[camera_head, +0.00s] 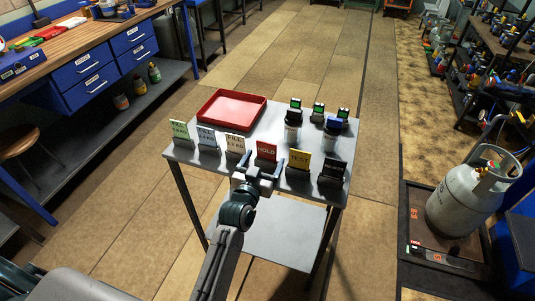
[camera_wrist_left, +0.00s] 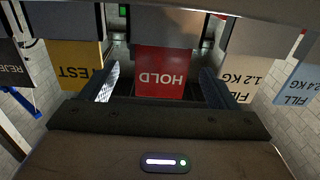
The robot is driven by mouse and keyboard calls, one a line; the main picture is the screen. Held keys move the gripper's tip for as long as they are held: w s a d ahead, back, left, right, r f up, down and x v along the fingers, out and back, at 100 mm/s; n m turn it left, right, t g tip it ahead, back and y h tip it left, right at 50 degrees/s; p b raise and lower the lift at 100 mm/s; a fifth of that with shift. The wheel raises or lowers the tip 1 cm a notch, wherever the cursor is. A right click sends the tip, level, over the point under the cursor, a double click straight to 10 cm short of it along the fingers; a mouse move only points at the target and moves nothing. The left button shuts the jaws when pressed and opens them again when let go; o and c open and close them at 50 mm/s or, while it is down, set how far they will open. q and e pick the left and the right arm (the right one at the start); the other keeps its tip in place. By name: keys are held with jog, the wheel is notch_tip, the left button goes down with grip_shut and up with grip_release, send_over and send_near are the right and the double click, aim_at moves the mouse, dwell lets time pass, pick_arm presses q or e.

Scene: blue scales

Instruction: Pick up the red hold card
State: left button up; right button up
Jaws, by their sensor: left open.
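The red hold card (camera_head: 267,151) stands in a dark holder at the front edge of a small grey table (camera_head: 224,155). In the left wrist view the red hold card (camera_wrist_left: 161,72) appears upside down, between the two fingers. My left gripper (camera_head: 258,172) is open just in front of the card, with one finger on either side of it in the wrist view (camera_wrist_left: 162,85). I cannot tell whether the fingers touch it. The card's lower part is partly hidden by the gripper in the head view. My right gripper is not in view.
A yellow test card (camera_head: 299,159) stands close on the right and a cream fill card (camera_head: 235,144) on the left. More cards line the front edge. A red tray (camera_head: 232,107) and small devices (camera_head: 294,116) sit behind. A gas cylinder (camera_head: 469,202) stands at the right.

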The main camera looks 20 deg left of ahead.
aim_at(266, 154)
pick_arm(q)
jog(key=shift+w+r+p, duration=0.2)
jog(key=shift+w+p, duration=0.2)
jog(key=shift+w, duration=0.2)
jog(key=w+p, duration=0.1)
jog(key=w, duration=0.2)
jog(key=shift+w+f, duration=0.15)
jog(key=shift+w, duration=0.05)
jog(key=shift+w+f, duration=0.15)
jog(key=shift+w, duration=0.25)
jog(key=shift+s, duration=0.1)
jog(key=c, duration=1.1)
